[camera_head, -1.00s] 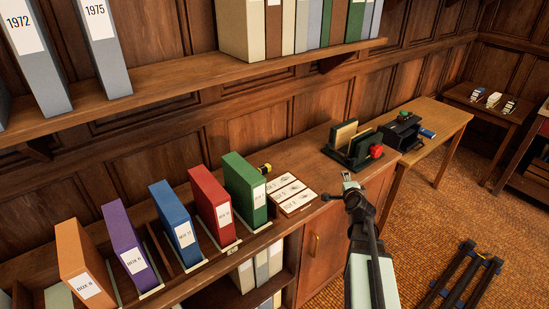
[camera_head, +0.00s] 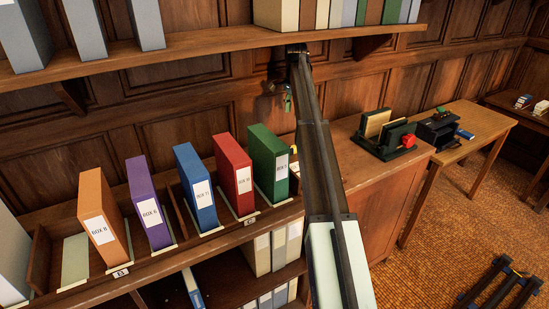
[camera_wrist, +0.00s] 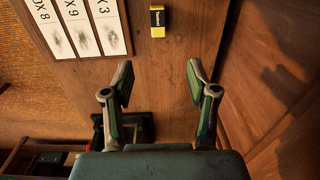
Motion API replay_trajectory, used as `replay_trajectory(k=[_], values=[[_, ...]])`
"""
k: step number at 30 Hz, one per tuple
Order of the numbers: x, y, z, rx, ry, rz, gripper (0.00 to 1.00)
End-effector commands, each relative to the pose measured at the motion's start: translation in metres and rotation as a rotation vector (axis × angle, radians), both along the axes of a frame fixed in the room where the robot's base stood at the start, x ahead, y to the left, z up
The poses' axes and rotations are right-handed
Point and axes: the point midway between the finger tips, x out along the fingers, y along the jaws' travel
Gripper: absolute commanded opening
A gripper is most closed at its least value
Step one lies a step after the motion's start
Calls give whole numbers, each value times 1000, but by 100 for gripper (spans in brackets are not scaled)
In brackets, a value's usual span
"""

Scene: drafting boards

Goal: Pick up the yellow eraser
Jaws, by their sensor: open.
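The yellow eraser (camera_wrist: 158,21), with a black band and lettering, lies on the wooden cabinet top near the top middle of the wrist view. In the head view my arm and the green box largely hide that spot. My gripper (camera_wrist: 160,73) is open and empty, with its two fingers apart above the wood. The eraser lies beyond the fingertips, roughly in line with the gap between them. In the head view my gripper (camera_head: 289,101) hangs high near the wall panels, under the upper shelf.
White label cards (camera_wrist: 80,28) lie left of the eraser. The green box (camera_head: 268,163) stands in a row of coloured boxes. The upper shelf (camera_head: 180,56) runs close above my gripper. A dark green holder (camera_head: 385,140) stands to the right. Wood-panelled wall rises behind.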

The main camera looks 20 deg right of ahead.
Motion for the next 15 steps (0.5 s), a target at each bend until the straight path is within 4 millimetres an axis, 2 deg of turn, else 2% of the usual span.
replay_trajectory(k=[2, 5, 15], values=[[0, -2, 4, -4, 22, -8, 58], [-3, -1, -4, -5, 31, -10, 58], [-4, -1, -68, -3, 30, -9, 58]])
